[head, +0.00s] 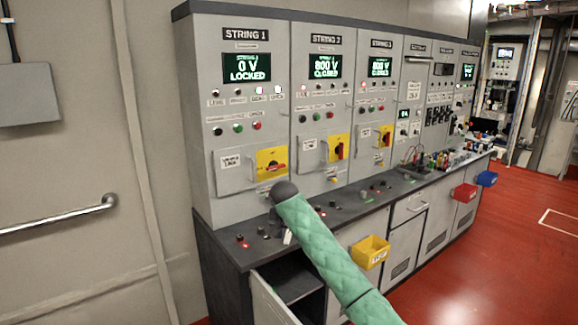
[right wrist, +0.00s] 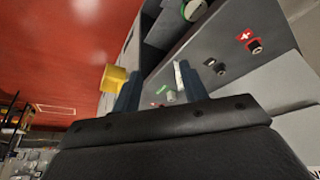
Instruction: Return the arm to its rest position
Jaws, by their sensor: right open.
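My right arm, in a green quilted sleeve, reaches up from the bottom of the head view. Its dark wrist hides part of my right gripper (head: 277,222), which is low over the dark counter (head: 225,247) in front of the STRING 1 cabinet (head: 203,165). In the right wrist view the two fingers of the right gripper (right wrist: 160,90) stand apart. A small pale object shows between them, but I cannot tell whether it touches either finger. My left gripper is not in view.
STRING 1's display (head: 247,68) reads 0 V LOCKED. A low cabinet door (head: 272,300) stands open below the counter. A yellow bin (head: 371,253), a red bin (head: 465,194) and a blue bin (head: 487,179) hang along the front. The red floor (head: 500,260) at right is clear.

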